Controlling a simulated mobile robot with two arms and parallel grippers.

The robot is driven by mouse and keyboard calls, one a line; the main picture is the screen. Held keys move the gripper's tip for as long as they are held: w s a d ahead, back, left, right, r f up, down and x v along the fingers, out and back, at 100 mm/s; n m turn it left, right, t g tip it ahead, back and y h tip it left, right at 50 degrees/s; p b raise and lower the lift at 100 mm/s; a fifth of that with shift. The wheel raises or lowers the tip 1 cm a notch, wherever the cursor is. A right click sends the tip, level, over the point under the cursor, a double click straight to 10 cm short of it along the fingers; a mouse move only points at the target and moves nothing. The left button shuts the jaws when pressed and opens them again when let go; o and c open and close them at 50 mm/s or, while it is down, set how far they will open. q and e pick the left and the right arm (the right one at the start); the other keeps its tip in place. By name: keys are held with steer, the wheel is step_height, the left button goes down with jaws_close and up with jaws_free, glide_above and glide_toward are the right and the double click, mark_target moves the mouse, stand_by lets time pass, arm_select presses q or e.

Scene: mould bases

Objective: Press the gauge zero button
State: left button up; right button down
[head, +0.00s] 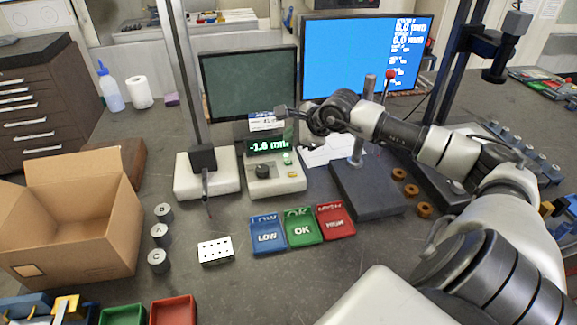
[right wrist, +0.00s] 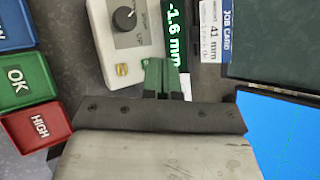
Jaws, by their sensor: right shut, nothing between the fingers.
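The gauge (head: 275,187) is a pale box with a lit display (head: 267,146) reading about -1.6 mm and a dark knob (head: 263,171). A small yellow button (head: 293,174) is at its front right corner; its label is not legible. In the right wrist view the yellow button (right wrist: 122,70) lies left of my fingers. My right gripper (right wrist: 160,68) is shut and empty, its greenish fingertips close by the panel between display and button, apart from the button. In the head view this gripper (head: 287,156) reaches down over the gauge's right side. My left gripper is not in view.
A dial stand (head: 207,180) is left of the gauge, a dark stand (head: 368,192) right. Blue LOW (head: 267,236), green OK (head: 302,227) and red HIGH (head: 335,221) trays lie in front. A job card (head: 265,122) and a dark screen (head: 248,85) are behind.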

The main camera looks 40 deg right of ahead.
mark_target(292, 175)
steer(key=shift+f, duration=0.1)
stand_by(0.3)
step_height(292, 175, down, 8)
steer(key=b, duration=0.3)
steer(key=shift+b, duration=0.35)
steer(key=shift+f+b, duration=0.35)
steer(key=shift+r, duration=0.1)
stand_by(1.4)
steer(key=shift+f+b, duration=0.5)
steer(key=shift+b, duration=0.15)
